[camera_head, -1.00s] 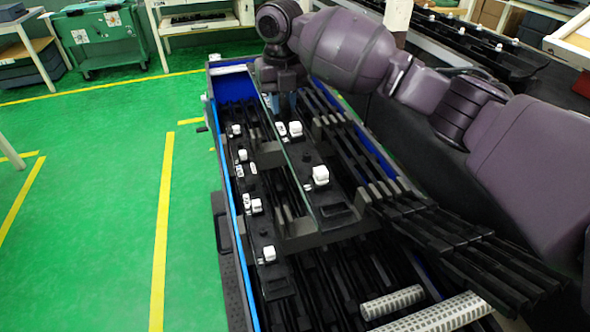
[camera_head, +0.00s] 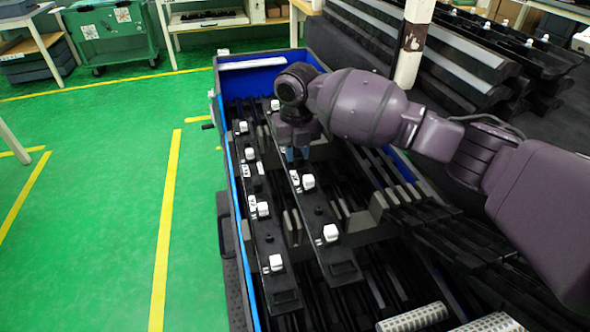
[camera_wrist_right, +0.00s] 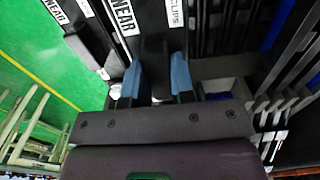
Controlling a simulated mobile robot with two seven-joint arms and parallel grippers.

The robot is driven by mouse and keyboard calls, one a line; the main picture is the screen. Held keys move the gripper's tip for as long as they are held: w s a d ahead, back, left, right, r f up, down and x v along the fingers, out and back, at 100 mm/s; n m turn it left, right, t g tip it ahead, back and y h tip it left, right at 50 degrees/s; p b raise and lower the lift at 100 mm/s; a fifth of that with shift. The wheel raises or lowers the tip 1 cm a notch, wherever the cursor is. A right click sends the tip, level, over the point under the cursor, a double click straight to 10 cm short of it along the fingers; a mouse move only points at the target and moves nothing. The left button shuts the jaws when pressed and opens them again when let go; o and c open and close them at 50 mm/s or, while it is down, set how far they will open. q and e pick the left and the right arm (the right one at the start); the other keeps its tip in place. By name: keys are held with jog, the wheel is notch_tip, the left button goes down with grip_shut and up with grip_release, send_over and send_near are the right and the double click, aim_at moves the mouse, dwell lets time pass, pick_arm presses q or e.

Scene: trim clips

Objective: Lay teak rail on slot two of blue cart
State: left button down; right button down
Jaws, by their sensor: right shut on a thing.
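A long dark rail (camera_head: 320,212) with white clips runs lengthwise over the blue cart (camera_head: 275,82). No teak colour shows on it. My right gripper (camera_head: 297,153) is shut on this rail from above. In the right wrist view the blue-padded fingers (camera_wrist_right: 154,80) stand on both sides of the rail (camera_wrist_right: 154,50). A similar dark rail (camera_head: 268,240) with white clips lies beside it, to the left along the cart's wall. Whether the held rail touches the supports below cannot be told. My left gripper is not in view.
Grey notched crossbars (camera_head: 355,228) span the cart, with several dark rails at its right side. Grey perforated rollers (camera_head: 415,318) are at the near end. A pillar (camera_head: 413,45) and racks of long rails stand beyond. Green floor (camera_head: 110,200) on the left is clear.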

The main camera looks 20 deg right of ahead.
aim_at(296, 170)
notch_tip(296, 170, down, 6)
jog(key=shift+r+b, duration=0.1)
jog(key=shift+b, duration=0.6)
jog(key=shift+r, duration=0.15)
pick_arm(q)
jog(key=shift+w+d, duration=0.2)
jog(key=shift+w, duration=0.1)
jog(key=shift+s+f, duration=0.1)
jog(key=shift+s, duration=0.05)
pick_arm(e)
jog(key=c, duration=1)
grip_release()
jog(key=shift+o, duration=0.2)
notch_tip(296, 170, up, 11)
jog(key=p, duration=0.2)
jog(key=shift+p, duration=0.3)
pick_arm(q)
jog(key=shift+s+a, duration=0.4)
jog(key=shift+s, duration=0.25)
pick_arm(e)
jog(key=shift+r, duration=0.45)
